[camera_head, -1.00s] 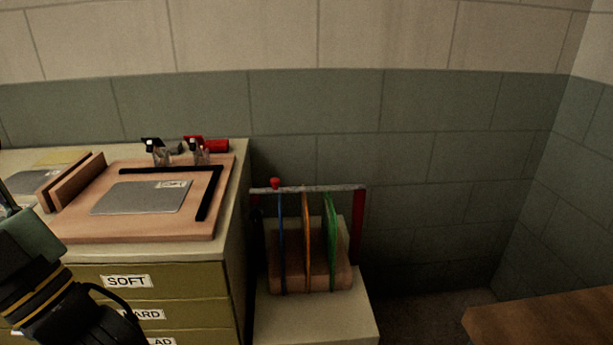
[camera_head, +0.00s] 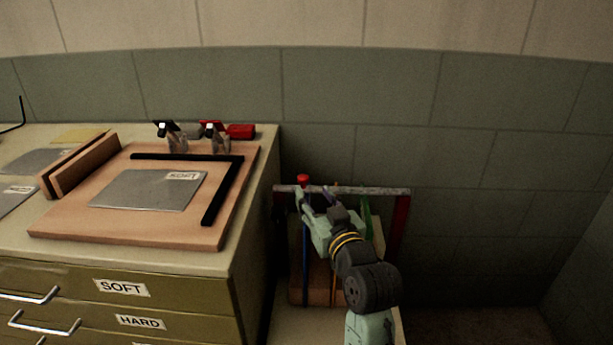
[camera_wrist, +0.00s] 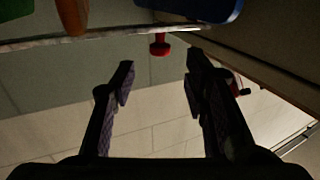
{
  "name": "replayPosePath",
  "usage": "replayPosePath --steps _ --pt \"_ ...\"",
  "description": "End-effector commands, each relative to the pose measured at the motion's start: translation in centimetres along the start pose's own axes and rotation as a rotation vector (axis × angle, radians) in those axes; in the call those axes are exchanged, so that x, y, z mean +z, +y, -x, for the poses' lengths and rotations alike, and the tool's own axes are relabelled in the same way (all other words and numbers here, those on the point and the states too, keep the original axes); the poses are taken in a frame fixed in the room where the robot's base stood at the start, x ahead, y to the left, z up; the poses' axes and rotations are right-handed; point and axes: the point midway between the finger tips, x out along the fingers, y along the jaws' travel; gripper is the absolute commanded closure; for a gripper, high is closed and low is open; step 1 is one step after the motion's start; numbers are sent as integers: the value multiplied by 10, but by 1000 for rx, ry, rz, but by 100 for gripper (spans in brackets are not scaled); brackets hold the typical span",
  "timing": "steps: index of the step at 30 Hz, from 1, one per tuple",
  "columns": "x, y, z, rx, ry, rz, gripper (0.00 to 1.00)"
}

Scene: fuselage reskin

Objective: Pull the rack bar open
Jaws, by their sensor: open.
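The rack bar (camera_head: 375,191) is a grey horizontal bar across the top front of the rack at the right of the drawer cabinet, with a red knob (camera_head: 303,179) near its left end. The bar lies across the rack above the upright panels. In the wrist view the bar (camera_wrist: 105,39) crosses the top, and the red knob (camera_wrist: 159,46) hangs from it between my fingers' lines. My gripper (camera_wrist: 160,64) is open and empty, its fingertips just short of the knob. In the head view my gripper (camera_head: 301,202) is at the bar's left part; its fingers are too small to tell apart.
A blue panel (camera_head: 305,262) and a green panel (camera_head: 367,215) stand in the rack, partly hidden by my arm. Block wall lies behind.

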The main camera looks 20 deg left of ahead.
Motion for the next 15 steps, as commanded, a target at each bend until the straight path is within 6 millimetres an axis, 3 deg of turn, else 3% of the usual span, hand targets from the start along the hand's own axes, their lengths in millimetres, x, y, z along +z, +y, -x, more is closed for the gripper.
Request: replayPosePath --steps 9,15 --pt "-3 -1 -61 -2 0 0 59" --pt "-2 -1 -80 -1 2 0 59"
